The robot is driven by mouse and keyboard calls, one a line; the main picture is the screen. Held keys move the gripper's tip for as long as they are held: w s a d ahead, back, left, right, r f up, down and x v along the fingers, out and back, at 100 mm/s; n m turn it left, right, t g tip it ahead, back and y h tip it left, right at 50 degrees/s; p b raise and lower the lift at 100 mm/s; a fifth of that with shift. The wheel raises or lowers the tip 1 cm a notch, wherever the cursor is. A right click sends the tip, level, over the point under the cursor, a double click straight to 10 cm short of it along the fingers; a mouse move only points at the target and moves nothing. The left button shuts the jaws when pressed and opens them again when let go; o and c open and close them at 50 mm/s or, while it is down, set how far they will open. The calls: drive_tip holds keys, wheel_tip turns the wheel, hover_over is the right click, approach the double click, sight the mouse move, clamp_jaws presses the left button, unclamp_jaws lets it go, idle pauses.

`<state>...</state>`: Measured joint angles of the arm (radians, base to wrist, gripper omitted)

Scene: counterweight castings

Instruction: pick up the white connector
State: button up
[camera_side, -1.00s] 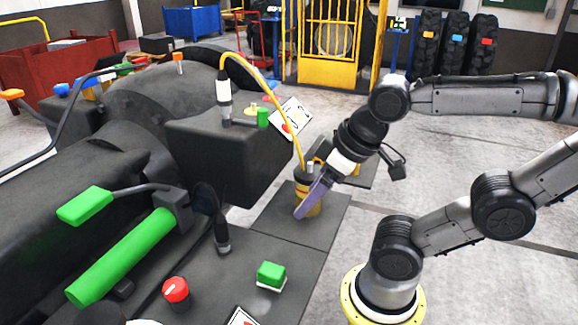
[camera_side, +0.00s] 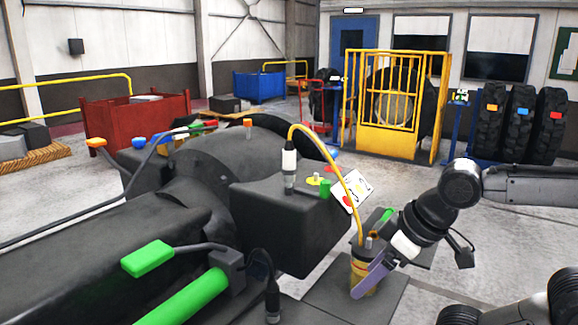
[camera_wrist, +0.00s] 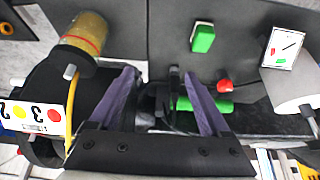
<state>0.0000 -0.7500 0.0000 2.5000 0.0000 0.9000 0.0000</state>
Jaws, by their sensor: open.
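The white connector (camera_side: 289,160), a white sleeve with black ends, stands upright on the dark block in the side view. A yellow cable arches from its top down to the right, toward the yellow cup. My gripper (camera_side: 366,283) is low and to the right of the connector, well apart from it, in front of the yellow cup (camera_side: 359,262). In the wrist view my gripper (camera_wrist: 158,76) has its two purple fingers wide apart with nothing held. I cannot clearly pick out the white connector in the wrist view, though part of the yellow cable (camera_wrist: 70,125) shows.
The dark block (camera_side: 290,225) and large castings fill the left and middle. A green handle (camera_side: 148,258), a green bar (camera_side: 190,300) and a black connector (camera_side: 272,300) are in front. A white card (camera_side: 352,190) leans at the block's right.

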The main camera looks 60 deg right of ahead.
idle(0.4)
drive_tip(key=shift+c, duration=0.8)
